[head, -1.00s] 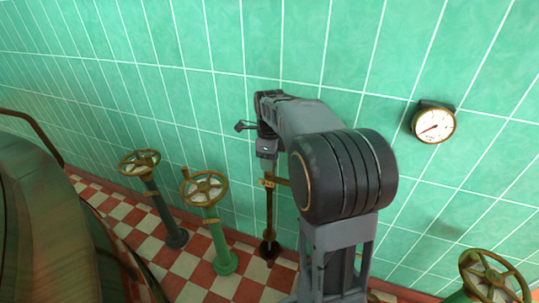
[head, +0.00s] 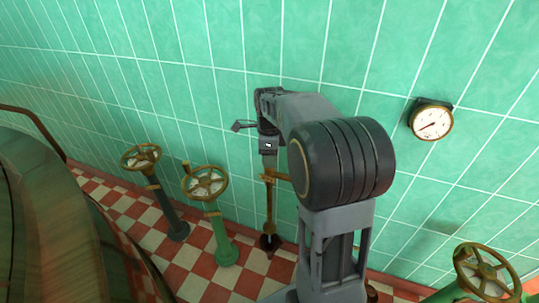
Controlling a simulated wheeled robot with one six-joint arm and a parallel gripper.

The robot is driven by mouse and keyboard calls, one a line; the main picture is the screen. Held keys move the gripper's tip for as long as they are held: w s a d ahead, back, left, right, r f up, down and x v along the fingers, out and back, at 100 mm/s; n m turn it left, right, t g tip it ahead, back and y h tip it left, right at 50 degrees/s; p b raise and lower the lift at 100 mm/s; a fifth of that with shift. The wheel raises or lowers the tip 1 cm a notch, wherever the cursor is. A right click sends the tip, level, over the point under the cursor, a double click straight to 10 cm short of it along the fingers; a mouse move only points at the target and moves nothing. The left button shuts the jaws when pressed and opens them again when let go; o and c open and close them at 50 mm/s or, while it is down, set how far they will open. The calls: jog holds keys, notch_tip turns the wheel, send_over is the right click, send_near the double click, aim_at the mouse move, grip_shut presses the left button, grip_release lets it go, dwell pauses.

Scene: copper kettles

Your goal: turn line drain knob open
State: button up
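A thin brass post (head: 270,215) stands on the floor by the wall, with a brass tag near its top and a dark foot. It may carry the line drain knob; its top is hidden by my gripper and wrist. My gripper (head: 268,148) points down directly over the top of this post in the head view. The fingers are too small and too covered to tell whether they are open or shut, or whether they touch anything.
A green post with a brass handwheel (head: 205,183) and a dark post with another handwheel (head: 141,157) stand left. A third handwheel (head: 485,272) is at lower right. A gauge (head: 431,122) hangs on the green tiled wall. A large copper kettle (head: 60,225) fills the left.

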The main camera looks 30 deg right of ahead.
jog(key=o, duration=0.4)
notch_tip(320, 180, up, 14)
jog(key=p, duration=0.4)
jog(key=shift+f, duration=0.1)
dwell(0.6)
